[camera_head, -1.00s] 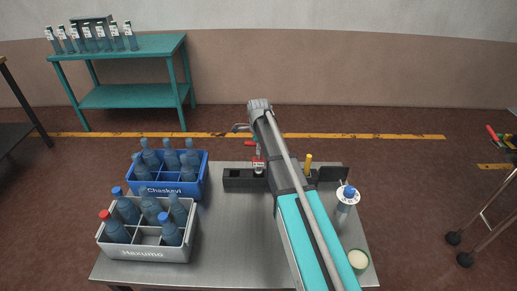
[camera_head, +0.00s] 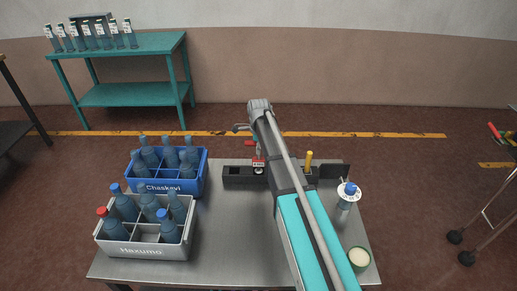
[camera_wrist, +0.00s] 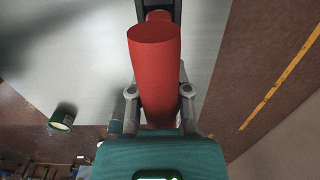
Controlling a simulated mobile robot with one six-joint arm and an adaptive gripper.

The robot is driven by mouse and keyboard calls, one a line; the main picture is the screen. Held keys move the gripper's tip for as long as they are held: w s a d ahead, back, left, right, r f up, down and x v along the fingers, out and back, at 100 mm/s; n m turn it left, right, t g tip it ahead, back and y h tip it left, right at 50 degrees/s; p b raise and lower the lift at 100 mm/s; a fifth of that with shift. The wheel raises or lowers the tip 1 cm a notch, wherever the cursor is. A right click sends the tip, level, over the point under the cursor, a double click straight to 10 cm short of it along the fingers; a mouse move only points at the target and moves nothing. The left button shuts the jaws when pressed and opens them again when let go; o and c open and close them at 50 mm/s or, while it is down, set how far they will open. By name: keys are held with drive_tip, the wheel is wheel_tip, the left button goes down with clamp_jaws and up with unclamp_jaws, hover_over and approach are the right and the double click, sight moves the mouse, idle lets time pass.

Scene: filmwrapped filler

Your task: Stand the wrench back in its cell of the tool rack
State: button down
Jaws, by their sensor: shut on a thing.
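In the wrist view my gripper (camera_wrist: 159,95) is shut on the thick red handle of the wrench (camera_wrist: 154,58). The wrench's far end is hidden behind this handle. The dark tool rack (camera_wrist: 142,8) shows in part at the top edge, beyond the handle. In the head view the black rack (camera_head: 238,178) lies across the back of the steel table, with a yellow-handled tool (camera_head: 309,160) upright towards its right end. My arm covers the rack's middle and hides the gripper's fingers. I cannot tell whether the wrench is inside a cell.
A blue crate (camera_head: 164,188) and a grey crate (camera_head: 145,253) of bottles stand on the left of the steel table (camera_head: 225,235). A blue-capped bottle (camera_head: 345,202) and a green-rimmed round container (camera_head: 359,258) stand on the right. The table between crates and arm is clear.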

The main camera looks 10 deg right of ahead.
drive_tip(key=shift+f+b, duration=0.75)
drive_tip(key=shift+f, duration=0.1)
drive_tip(key=shift+c, duration=2.4)
unclamp_jaws()
drive_tip(key=shift+r, duration=0.1)
drive_tip(key=shift+r, duration=0.15)
wheel_tip(320, 180, up, 12)
drive_tip(key=p, duration=1.2)
drive_tip(key=shift+f, duration=0.25)
